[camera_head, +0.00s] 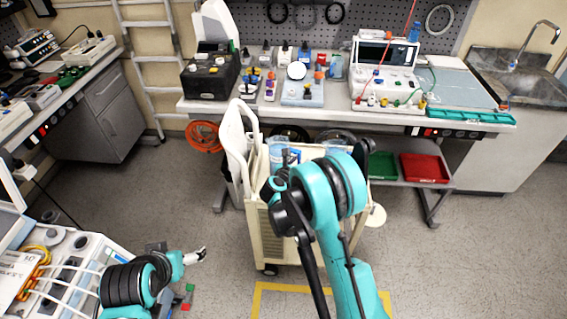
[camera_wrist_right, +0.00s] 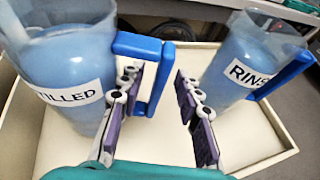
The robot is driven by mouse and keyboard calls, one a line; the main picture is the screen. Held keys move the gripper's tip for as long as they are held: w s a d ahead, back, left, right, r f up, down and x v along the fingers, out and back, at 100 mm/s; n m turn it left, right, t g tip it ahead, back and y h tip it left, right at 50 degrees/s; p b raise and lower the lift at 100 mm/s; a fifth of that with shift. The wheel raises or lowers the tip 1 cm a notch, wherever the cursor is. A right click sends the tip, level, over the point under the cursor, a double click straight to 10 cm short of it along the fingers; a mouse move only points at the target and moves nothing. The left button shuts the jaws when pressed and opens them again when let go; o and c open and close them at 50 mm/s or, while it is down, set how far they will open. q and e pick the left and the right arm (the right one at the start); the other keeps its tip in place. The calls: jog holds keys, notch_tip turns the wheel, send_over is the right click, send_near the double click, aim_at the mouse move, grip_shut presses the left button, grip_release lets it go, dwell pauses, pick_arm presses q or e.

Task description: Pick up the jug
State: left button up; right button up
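Two clear jugs with blue contents and blue handles stand in the cream top of a cart. In the right wrist view, the left jug (camera_wrist_right: 70,75) has a label ending "TILLED". The right jug (camera_wrist_right: 240,65) is labelled "RINS", the rest cut off. My right gripper (camera_wrist_right: 157,82) is open, its two fingers on either side of the left jug's handle (camera_wrist_right: 158,85); contact cannot be told. In the head view my right arm partly hides the jugs, showing blue at the cart top (camera_head: 278,155). My left gripper (camera_head: 195,256) is at lower left, apart from the cart; its opening is unclear.
The cream cart (camera_head: 260,235) stands on open floor before a workbench (camera_head: 200,106) with devices and bottles. A white pump-like unit (camera_head: 65,262) is at lower left. Green (camera_head: 384,166) and red (camera_head: 424,168) trays sit under the bench. A sink (camera_head: 528,80) is at right.

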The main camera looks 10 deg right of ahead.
jog(key=b+x, duration=0.1)
jog(key=x, duration=0.2)
jog(key=shift+w+d+f, duration=0.1)
jog(key=shift+w+f, duration=0.05)
jog(key=shift+w, duration=0.15)
grip_shut()
